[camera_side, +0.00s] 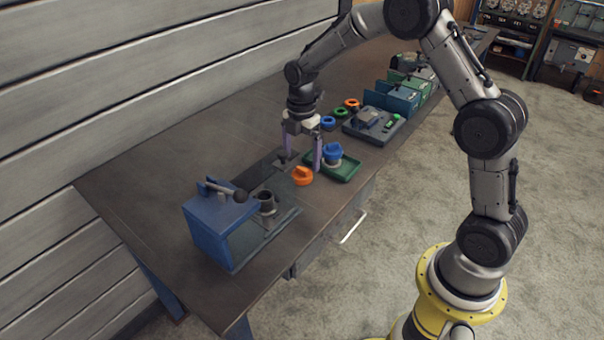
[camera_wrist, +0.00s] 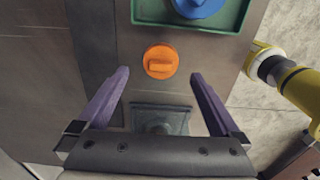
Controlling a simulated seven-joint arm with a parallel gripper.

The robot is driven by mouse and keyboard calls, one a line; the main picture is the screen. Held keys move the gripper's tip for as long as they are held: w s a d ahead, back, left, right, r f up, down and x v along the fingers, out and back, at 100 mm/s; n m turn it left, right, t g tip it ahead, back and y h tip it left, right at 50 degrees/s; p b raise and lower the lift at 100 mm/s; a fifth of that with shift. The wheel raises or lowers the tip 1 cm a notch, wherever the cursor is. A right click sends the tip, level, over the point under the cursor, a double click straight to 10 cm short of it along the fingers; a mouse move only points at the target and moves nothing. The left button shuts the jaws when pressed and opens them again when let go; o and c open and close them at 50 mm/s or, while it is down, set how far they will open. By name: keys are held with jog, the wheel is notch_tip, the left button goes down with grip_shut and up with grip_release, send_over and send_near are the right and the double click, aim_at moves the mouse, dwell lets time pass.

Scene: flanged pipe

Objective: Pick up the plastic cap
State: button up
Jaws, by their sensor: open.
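An orange round cap (camera_side: 302,176) with a raised grip bar lies on the workbench, just in front of a green tray. It also shows in the wrist view (camera_wrist: 161,62), near the top middle. My gripper (camera_side: 302,165) is open and empty, with its purple fingers pointing down. In the side view it is above the bench, close to the orange cap. In the wrist view my gripper (camera_wrist: 159,88) has its fingers spread to either side, and the cap lies beyond the fingertips, roughly centred between them. A blue cap (camera_side: 332,153) sits on a part in the green tray (camera_side: 347,170).
A blue box-like fixture (camera_side: 220,227) with a lever and a grey flanged pipe (camera_side: 266,203) stand at the front left of the bench. Coloured rings (camera_side: 341,112), a dark device (camera_side: 374,123) and blue and green bins (camera_side: 392,97) are farther back. The bench's left side is clear.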

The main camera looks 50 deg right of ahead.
aim_at(302, 168)
jog(key=shift+f, duration=2.35)
jog(key=c, duration=1.2)
jog(key=shift+r, duration=0.1)
